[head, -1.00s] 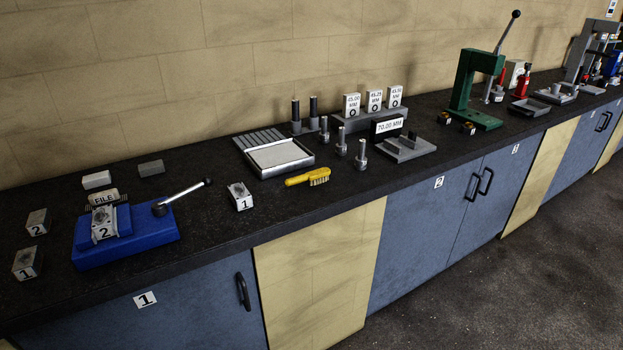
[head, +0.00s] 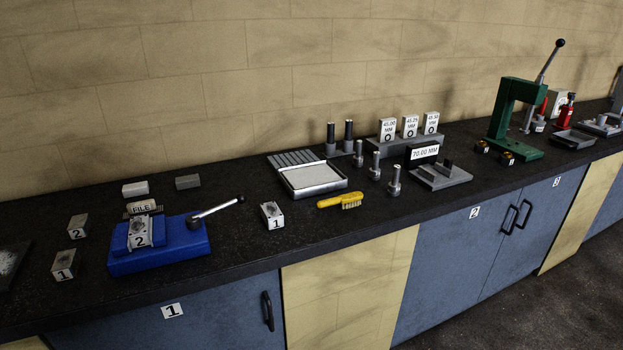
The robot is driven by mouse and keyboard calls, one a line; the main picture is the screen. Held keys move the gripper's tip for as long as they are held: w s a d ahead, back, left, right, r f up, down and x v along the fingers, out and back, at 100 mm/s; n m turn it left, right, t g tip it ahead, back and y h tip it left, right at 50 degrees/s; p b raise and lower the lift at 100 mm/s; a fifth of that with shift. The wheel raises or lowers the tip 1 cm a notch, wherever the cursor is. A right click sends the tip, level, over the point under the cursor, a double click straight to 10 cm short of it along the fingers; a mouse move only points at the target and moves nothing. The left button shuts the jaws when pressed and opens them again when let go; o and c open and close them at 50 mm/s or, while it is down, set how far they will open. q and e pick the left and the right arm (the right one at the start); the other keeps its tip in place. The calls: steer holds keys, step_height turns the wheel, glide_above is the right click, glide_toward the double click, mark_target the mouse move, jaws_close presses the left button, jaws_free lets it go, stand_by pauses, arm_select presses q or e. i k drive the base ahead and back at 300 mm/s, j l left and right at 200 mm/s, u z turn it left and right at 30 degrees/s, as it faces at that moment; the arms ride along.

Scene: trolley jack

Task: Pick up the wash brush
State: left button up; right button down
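The wash brush (head: 341,200) has a yellow handle and pale bristles. It lies on the black worktop near the front edge, with its handle pointing left and its bristles at the right. It lies in front of a shallow metal tray (head: 322,188) and to the right of a small metal block marked 1 (head: 272,215). Nothing touches it from above. Neither of my grippers shows in the head view.
A blue fixture (head: 170,252) with a ball-ended lever stands to the left. Several upright metal pins (head: 395,180) and a grey plate (head: 440,176) stand to the brush's right. A green press (head: 508,115) is farther right. Bare worktop lies around the brush.

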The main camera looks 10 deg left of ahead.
mark_target(350, 200)
steer(key=i+u, duration=0.45)
steer(key=i+l+u, duration=0.25)
steer(key=u, duration=0.15)
steer(key=i, duration=0.1)
